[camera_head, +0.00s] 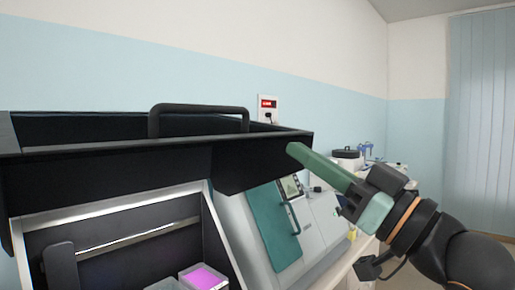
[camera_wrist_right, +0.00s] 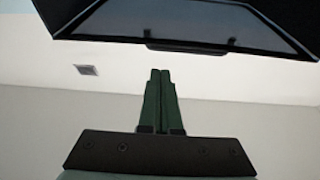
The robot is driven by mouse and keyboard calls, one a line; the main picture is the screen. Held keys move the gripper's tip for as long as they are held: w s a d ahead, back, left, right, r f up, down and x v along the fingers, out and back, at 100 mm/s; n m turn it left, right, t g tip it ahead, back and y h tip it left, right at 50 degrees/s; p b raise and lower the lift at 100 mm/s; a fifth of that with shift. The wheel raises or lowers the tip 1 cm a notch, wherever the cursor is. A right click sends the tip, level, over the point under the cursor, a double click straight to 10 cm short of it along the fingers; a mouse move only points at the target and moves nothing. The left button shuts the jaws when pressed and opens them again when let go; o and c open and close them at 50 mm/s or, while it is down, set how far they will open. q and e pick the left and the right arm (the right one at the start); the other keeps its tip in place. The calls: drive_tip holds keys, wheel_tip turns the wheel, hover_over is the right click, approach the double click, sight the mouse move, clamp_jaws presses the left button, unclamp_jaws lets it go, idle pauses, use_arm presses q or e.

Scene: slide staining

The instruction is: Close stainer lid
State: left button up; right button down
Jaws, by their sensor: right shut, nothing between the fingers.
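The stainer's black lid (camera_head: 110,160) stands raised in the head view, with a black bar handle (camera_head: 200,108) along its top. Below it the stainer's interior (camera_head: 130,225) is open to view, with a pink-filled container (camera_head: 203,277) at the bottom. My right gripper (camera_head: 298,150) is shut and empty, its green fingers at the lid's right end; whether they touch it I cannot tell. In the right wrist view the shut fingers (camera_wrist_right: 160,75) point up toward the dark lid (camera_wrist_right: 190,22), with a gap visible in the picture. My left gripper is not in view.
A grey machine with a green panel (camera_head: 272,225) stands to the right of the stainer, behind my right gripper. A wall socket with a red label (camera_head: 268,103) is on the wall behind. Small equipment (camera_head: 348,158) stands farther along the bench.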

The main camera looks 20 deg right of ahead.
sight(258, 138)
drive_tip(key=w+a+r+p, duration=0.4)
drive_tip(key=w+a+r, duration=0.1)
drive_tip(key=w+r, duration=0.15)
drive_tip(key=shift+n, duration=0.3)
drive_tip(key=shift+s+f, duration=0.2)
drive_tip(key=shift+f, duration=1.85)
drive_tip(key=shift+f+b, duration=0.1)
drive_tip(key=shift+b, duration=0.2)
